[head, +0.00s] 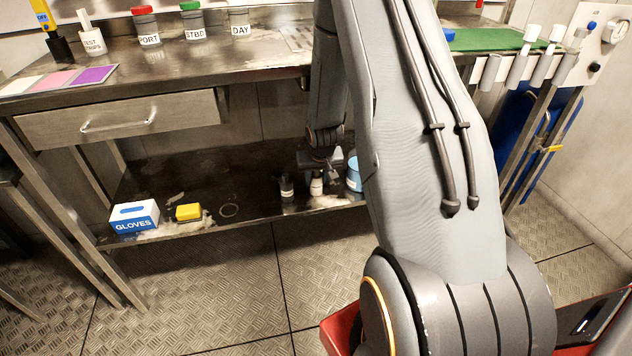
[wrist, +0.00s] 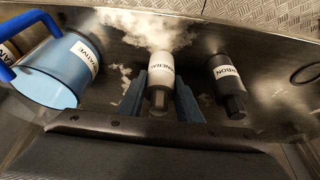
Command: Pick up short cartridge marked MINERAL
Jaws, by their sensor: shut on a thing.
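The short white cartridge (wrist: 165,65) stands on the lower shelf, its label partly readable as MINERAL. It also shows in the head view (head: 316,187), just below my gripper (head: 322,168). In the wrist view my gripper (wrist: 160,92) has one blue-grey finger on each side of the cartridge and is shut on it. Its far end is near the pale patch on the shelf. My gripper's palm covers the bottom of the wrist view. I cannot tell whether the cartridge is clear of the shelf.
A dark cartridge labelled CARBON (wrist: 229,80) stands close beside it. A blue jug (wrist: 50,78) with a blue handle is on the other side. A GLOVES box (head: 134,217) and a yellow block (head: 188,212) lie further left on the shelf. The bench top (head: 220,62) overhangs the shelf.

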